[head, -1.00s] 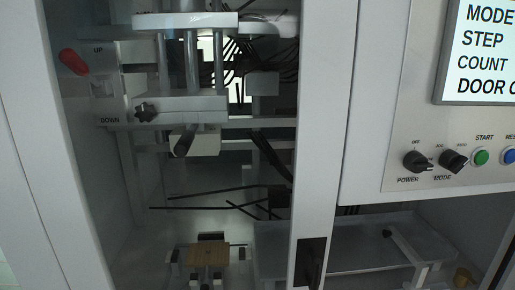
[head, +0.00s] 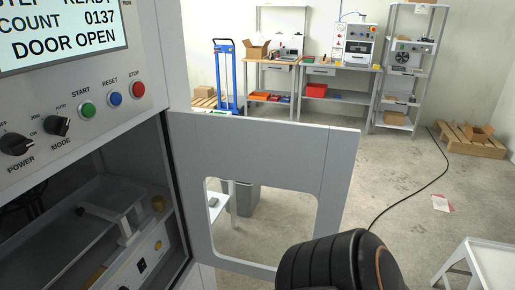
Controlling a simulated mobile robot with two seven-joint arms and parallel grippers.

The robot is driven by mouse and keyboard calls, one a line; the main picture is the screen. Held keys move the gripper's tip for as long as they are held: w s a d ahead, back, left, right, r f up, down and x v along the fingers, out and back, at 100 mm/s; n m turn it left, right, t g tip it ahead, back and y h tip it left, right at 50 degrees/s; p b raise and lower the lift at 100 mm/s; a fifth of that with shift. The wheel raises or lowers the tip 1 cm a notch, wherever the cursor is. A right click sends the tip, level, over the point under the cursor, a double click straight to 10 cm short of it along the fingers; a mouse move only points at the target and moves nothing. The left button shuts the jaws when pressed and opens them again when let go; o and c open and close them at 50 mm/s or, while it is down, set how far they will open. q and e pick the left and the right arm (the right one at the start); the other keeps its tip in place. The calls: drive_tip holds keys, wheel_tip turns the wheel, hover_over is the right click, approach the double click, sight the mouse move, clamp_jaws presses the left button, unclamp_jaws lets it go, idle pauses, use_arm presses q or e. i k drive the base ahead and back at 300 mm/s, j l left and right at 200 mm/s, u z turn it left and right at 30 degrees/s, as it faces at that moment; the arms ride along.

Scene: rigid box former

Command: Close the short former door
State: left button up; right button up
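The short former door (head: 260,143) is a grey panel with a large window cutout. It stands swung open, out to the right of the machine's opening. The box former's control panel (head: 62,85) is at the left, and its screen (head: 60,35) reads DOOR OPEN. A black rounded part of my arm shows at the bottom, in front of the door's lower right corner. Whether it touches the door cannot be told. Neither gripper's fingers show.
The machine's inner tray (head: 85,225) shows through the opening at lower left. A white table (head: 485,265) stands at lower right. Workbenches, a blue hand truck (head: 229,75) and a pallet (head: 470,140) are farther back. Concrete floor between is mostly clear, with a black cable (head: 410,190) across it.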

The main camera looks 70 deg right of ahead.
sight(317, 160)
drive_tip(key=k+l+u, duration=0.15)
drive_tip(key=k+l, duration=0.15)
drive_tip(key=l, duration=0.25)
drive_tip(key=k+l+u, duration=0.1)
drive_tip(key=k+l, duration=0.2)
drive_tip(key=l, duration=0.25)
drive_tip(key=k+l+u, duration=0.15)
drive_tip(key=k+l, duration=0.15)
drive_tip(key=l, duration=0.2)
